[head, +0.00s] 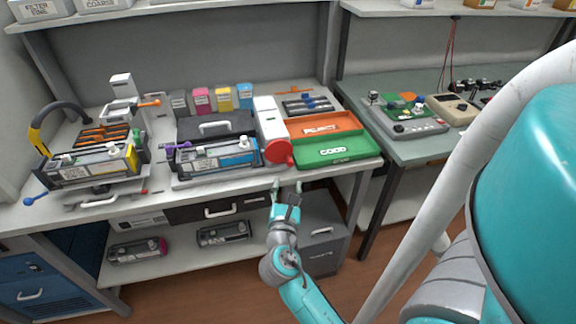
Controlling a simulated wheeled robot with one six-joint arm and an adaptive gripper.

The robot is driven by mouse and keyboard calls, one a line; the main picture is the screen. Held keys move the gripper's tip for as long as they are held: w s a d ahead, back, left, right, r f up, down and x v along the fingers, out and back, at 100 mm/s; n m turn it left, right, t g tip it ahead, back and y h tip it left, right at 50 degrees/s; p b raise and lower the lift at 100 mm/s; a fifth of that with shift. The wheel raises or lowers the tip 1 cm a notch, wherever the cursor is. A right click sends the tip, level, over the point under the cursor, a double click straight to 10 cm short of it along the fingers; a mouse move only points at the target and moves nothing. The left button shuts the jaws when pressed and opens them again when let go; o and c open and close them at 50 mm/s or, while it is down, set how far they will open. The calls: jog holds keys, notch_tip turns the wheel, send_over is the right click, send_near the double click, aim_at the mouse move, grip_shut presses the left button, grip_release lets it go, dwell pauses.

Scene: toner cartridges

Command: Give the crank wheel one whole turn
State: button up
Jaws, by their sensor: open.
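A round red wheel (278,151), which looks like the crank wheel, sits on the front end of a tall white unit (268,118) at the bench's front edge. A small red part at its lower right looks like its handle. My gripper (287,187) is open and empty, with its fingers pointing up toward the bench. In the picture it is just below the wheel and apart from it, in front of the bench edge. Nothing hides the wheel's face.
A green GOOD tray (350,146) and an orange REJECT tray (345,122) lie right of the wheel. A cartridge in a dark holder (215,158) stands to its left. A grey cabinet (322,225) is below. The space before the bench is free.

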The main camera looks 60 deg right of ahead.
aim_at(289, 165)
jog(key=x, duration=0.9)
jog(key=shift+d, duration=0.1)
grip_shut()
